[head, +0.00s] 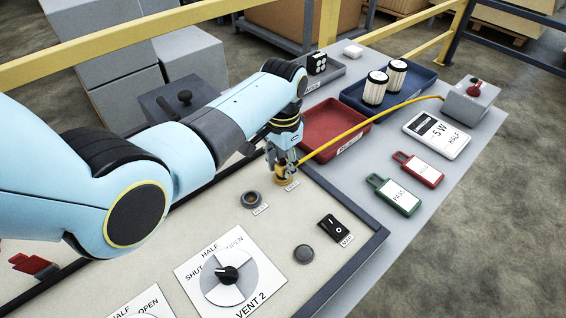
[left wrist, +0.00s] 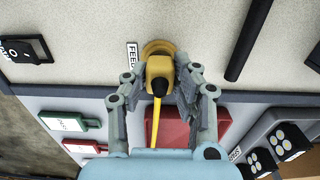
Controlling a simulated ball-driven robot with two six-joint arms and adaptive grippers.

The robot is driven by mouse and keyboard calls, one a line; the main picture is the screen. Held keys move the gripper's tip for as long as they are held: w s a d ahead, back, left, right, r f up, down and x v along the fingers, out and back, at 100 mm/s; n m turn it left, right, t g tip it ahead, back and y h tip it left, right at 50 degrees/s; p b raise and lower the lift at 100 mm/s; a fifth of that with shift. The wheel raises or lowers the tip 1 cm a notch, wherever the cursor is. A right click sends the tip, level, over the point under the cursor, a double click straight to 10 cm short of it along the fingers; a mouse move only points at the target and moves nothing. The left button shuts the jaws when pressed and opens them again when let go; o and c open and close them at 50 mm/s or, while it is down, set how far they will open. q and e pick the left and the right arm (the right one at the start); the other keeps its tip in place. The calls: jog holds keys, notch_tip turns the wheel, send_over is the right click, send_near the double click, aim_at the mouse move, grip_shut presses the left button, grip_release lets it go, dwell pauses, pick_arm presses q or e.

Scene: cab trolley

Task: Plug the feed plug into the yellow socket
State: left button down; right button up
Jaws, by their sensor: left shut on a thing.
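My left gripper (head: 283,170) is shut on the yellow feed plug (left wrist: 159,70), pointing down at the panel; its fingers also show in the left wrist view (left wrist: 163,82). The yellow socket (left wrist: 157,46) is a round ring beside a FEED label. The plug overlaps the socket's ring in the left wrist view, and the socket (head: 283,181) sits right under the fingers in the head view. I cannot tell how deep the plug sits in it. A yellow cable (head: 360,129) runs from the plug to a grey box (head: 470,100). My right gripper is not in view.
On the panel near the socket are another round socket (head: 251,199), a black rocker switch (head: 334,228) and a VENT 2 dial (head: 229,275). A red tray (head: 336,145) lies behind the panel's dark edge. Green (head: 398,196) and red (head: 420,170) tags lie to the right.

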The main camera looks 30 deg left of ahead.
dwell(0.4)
pick_arm(q)
jog(key=shift+r+p, duration=0.1)
jog(key=shift+p, duration=0.2)
jog(key=shift+p, duration=0.3)
dwell(0.9)
jog(key=shift+p, duration=0.3)
dwell(0.5)
dwell(0.3)
jog(key=shift+f+b, duration=0.4)
jog(key=shift+f, duration=0.2)
